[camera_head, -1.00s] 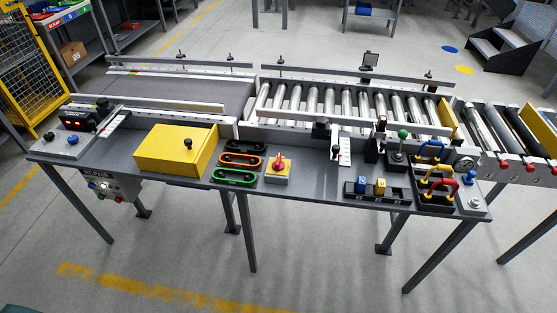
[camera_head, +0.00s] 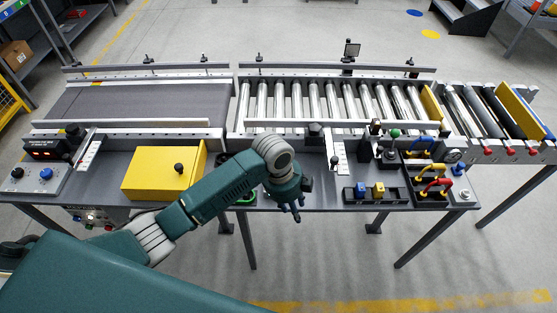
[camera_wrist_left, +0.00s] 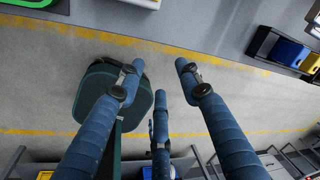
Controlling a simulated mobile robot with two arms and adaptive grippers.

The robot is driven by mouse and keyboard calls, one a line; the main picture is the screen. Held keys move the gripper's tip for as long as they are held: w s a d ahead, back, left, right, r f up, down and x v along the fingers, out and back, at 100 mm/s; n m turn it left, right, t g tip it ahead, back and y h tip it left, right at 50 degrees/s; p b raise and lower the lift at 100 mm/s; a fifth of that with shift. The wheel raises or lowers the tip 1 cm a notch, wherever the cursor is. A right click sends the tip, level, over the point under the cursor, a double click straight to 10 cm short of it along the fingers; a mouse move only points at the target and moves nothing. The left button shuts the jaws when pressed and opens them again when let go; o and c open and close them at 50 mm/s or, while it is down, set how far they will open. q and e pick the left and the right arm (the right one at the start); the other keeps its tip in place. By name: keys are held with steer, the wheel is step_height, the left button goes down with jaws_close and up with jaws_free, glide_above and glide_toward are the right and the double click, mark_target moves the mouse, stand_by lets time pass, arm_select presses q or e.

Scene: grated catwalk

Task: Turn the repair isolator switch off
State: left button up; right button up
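The isolator switch, a red knob on a yellow box in the earlier head view, is now hidden behind my left arm. A pale box edge (camera_wrist_left: 138,3) shows at the top of the left wrist view; I cannot tell whether it is the switch's base. My left gripper (camera_head: 296,208) is over the front edge of the grey bench (camera_head: 322,198), just right of the switch's place. In the left wrist view its blue fingers (camera_wrist_left: 160,78) are spread apart with nothing between them. My right gripper is not in view.
A yellow box (camera_head: 155,175) with a black knob is left of my arm. A green handle (camera_wrist_left: 28,3) shows at the wrist view's top left. Blue and yellow blocks (camera_head: 369,190) in a black holder and coloured handles (camera_head: 435,180) are to the right. Rollers (camera_head: 320,103) run behind.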

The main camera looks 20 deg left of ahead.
arm_select(q)
steer(key=w+a+r+m+y, duration=0.2)
steer(key=w+a+r+m, duration=0.75)
steer(key=r, duration=0.25)
steer(key=shift+g, duration=0.4)
steer(key=f, duration=0.3)
steer(key=f+p, duration=0.1)
steer(key=f, duration=0.2)
steer(key=f+p, duration=0.1)
steer(key=f, duration=0.2)
steer(key=shift+d+f, duration=0.1)
steer(key=shift+d, duration=0.3)
steer(key=shift+f, duration=0.5)
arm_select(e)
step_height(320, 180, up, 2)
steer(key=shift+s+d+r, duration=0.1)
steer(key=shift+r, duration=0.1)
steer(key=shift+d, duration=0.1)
arm_select(q)
jaws_close()
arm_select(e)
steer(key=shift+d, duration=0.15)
